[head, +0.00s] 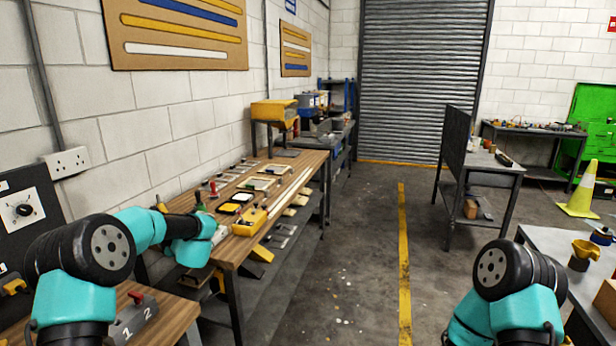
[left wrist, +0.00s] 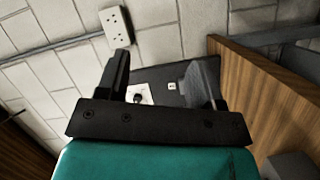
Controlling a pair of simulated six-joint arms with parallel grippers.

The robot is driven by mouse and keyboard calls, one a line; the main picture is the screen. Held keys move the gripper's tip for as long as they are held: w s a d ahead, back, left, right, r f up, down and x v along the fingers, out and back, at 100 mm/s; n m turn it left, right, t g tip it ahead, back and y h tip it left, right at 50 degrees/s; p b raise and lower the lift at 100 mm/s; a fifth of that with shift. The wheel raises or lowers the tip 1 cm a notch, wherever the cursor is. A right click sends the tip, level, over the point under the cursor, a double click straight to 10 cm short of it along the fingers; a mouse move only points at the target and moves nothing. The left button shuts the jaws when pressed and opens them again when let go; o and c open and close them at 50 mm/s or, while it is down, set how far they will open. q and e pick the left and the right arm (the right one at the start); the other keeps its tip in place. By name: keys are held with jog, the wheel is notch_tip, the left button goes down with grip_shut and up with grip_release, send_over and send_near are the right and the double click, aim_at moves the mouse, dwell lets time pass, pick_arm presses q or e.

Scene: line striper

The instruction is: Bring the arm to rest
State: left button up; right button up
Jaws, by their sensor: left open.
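My left arm (head: 140,232) is teal and black and comes in at the lower left of the head view, bent over the near end of the wooden bench. Its gripper fingers cannot be made out there. In the left wrist view my left gripper (left wrist: 160,82) has its two dark fingers apart with nothing between them. Beyond them are the block wall and a dark panel (left wrist: 173,77) with a white dial plate. My right arm (head: 510,290) shows at the lower right of the head view; its gripper is outside the picture.
The wooden bench (head: 231,257) along the left wall holds several small tools and parts. A near wooden top (head: 170,312) carries a grey block marked 1 2. A grey table (head: 548,236) stands at right. The floor between, with a yellow line (head: 404,260), is clear.

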pick_arm(q)
jog(key=s+d+f+m+t+h, duration=0.1)
jog(key=s+d+f+m+h, duration=0.2)
jog(key=d+f+m+h, duration=0.5)
jog(key=s+d+f+m+h, duration=0.3)
jog(key=d+f+m, duration=0.1)
jog(key=d+f, duration=0.75)
jog(key=s+d+f+m+g+h, duration=0.1)
jog(key=s+f+m+g+h, duration=0.4)
jog(key=s+f, duration=1.2)
jog(key=s+d+f+m+g, duration=0.1)
jog(key=s+m+g, duration=0.1)
jog(key=s, duration=0.8)
jog(key=s+d+m+g+h, duration=0.1)
jog(key=s+m+g, duration=0.2)
jog(key=s, duration=0.7)
jog(key=shift+s+d+f+h, duration=0.25)
jog(key=shift+d+f+h, duration=0.05)
jog(key=shift+f, duration=0.05)
